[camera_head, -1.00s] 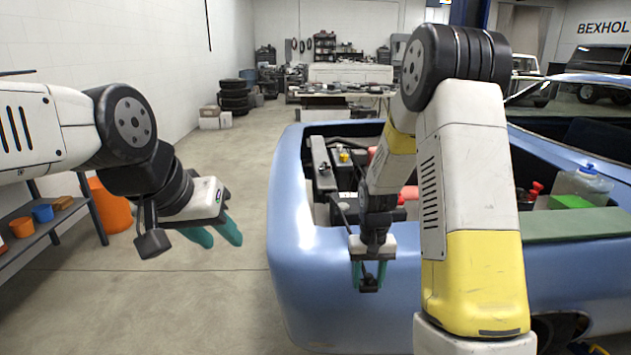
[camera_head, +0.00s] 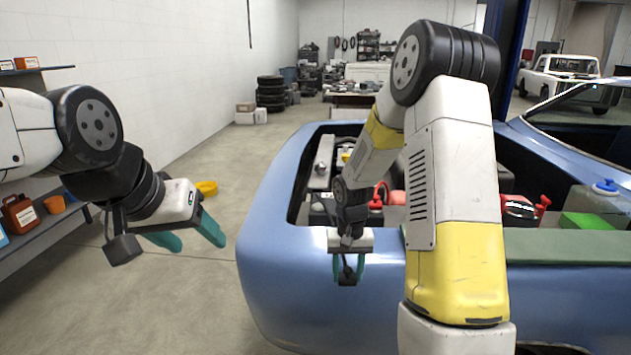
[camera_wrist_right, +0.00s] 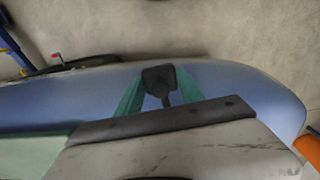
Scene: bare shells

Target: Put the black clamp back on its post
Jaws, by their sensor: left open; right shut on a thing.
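My right gripper (camera_head: 348,268) is shut on the black clamp (camera_head: 347,279) and points down in front of the blue car's front end. In the right wrist view the clamp (camera_wrist_right: 160,79) sits between the two green fingers, over the blue body panel. My left gripper (camera_head: 190,238) is open and empty, over the floor left of the car. My right arm covers much of the engine bay (camera_head: 298,205), and I cannot make out the clamp's post.
The blue car fender (camera_head: 275,240) lies below and left of the right gripper. A green mat (camera_head: 560,246) covers the car's near edge at right. A shelf (camera_head: 50,228) with small containers stands at far left. Floor between shelf and car is mostly clear.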

